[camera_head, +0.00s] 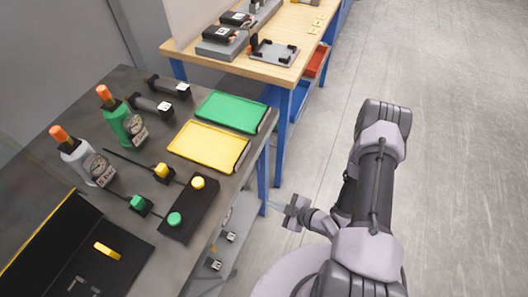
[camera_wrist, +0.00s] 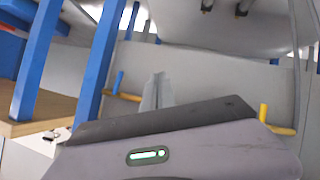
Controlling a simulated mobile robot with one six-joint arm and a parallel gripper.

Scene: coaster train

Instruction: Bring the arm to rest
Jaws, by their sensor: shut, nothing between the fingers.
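My gripper (camera_head: 274,205) is beside the right edge of the dark workbench in the head view, below the level of its top. My arm is folded over the floor at the right. The fingers (camera_wrist: 158,92) are together in the wrist view, with nothing held between them. Blue table legs and grey panels show behind them there.
The dark bench (camera_head: 215,225) holds a green tray (camera_head: 231,110), a yellow tray (camera_head: 208,145), a green bottle (camera_head: 124,124), a grey bottle (camera_head: 88,160) and a black button box (camera_head: 190,207). A wooden table (camera_head: 290,30) stands behind. Grey floor (camera_head: 450,110) is clear at right.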

